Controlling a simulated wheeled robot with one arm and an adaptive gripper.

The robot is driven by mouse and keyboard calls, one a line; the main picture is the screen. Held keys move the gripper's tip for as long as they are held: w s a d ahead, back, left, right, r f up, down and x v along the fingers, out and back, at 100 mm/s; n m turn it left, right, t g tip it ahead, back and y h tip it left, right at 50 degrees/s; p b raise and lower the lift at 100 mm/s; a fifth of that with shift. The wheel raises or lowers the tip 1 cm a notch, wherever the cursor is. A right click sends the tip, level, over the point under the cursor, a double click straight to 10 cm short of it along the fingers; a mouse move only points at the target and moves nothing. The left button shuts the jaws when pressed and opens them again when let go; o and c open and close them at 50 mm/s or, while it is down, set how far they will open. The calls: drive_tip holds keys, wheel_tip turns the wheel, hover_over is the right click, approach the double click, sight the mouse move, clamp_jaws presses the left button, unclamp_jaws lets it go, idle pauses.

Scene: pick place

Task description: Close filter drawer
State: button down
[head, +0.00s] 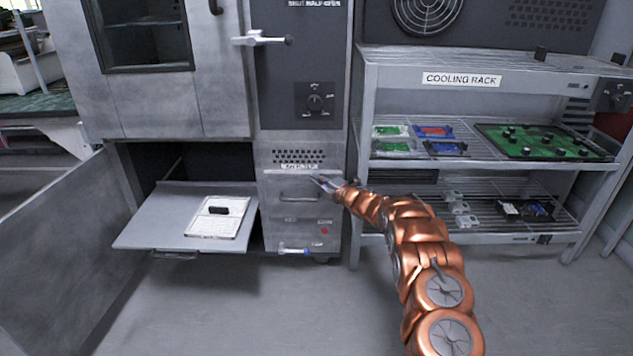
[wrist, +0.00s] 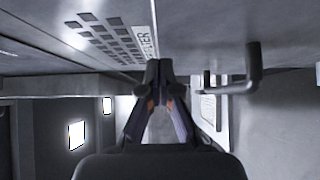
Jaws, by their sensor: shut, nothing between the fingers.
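The filter drawer (head: 283,188) is a grey front with a bar handle, low in the middle cabinet under a slotted vent. A small label (head: 299,166) sits at its top edge. How far it stands out from the cabinet is hard to tell. My gripper (head: 318,182) is at the drawer's upper right, near the front. In the wrist view, my gripper (wrist: 164,78) is shut and empty, with its tips close to the label (wrist: 147,44). The drawer handle (wrist: 242,82) is to the right of the tips there. Contact with the drawer cannot be told.
At left, a pulled-out grey tray (head: 160,218) bears a white panel (head: 226,226) with a black block, and an open door (head: 60,245) stands beside it. A cooling rack (head: 500,176) with circuit boards stands at right. The floor in front is clear.

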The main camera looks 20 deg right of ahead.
drive_tip(key=shift+s+a, duration=0.2)
drive_tip(key=shift+s, duration=0.2)
drive_tip(key=a+p+v, duration=0.1)
drive_tip(key=v, duration=1)
drive_tip(key=shift+s, duration=0.65)
drive_tip(key=d+r+m+g+h+p, duration=0.3)
drive_tip(key=r+m+h+p, duration=0.5)
drive_tip(key=r, duration=0.7)
drive_tip(key=s+a+r+m+g+h+p, duration=0.1)
drive_tip(key=s+r+m+g+h+p, duration=0.3)
drive_tip(key=s+r+p, duration=0.75)
drive_tip(key=s+a+r+m+g+y+p, duration=0.1)
drive_tip(key=s+a+r+m+g+p, duration=0.2)
drive_tip(key=s, duration=1.2)
drive_tip(key=s+a+r+m+g+y+p, duration=0.2)
drive_tip(key=s+a+r+m+g+p, duration=0.2)
drive_tip(key=s+a+r, duration=0.5)
drive_tip(key=s+a+r+m+g+y+p, duration=0.2)
drive_tip(key=s+a+r+p, duration=0.5)
drive_tip(key=s+a, duration=0.6)
drive_tip(key=s+m+g, duration=0.1)
drive_tip(key=s+g, duration=0.1)
drive_tip(key=s, duration=0.8)
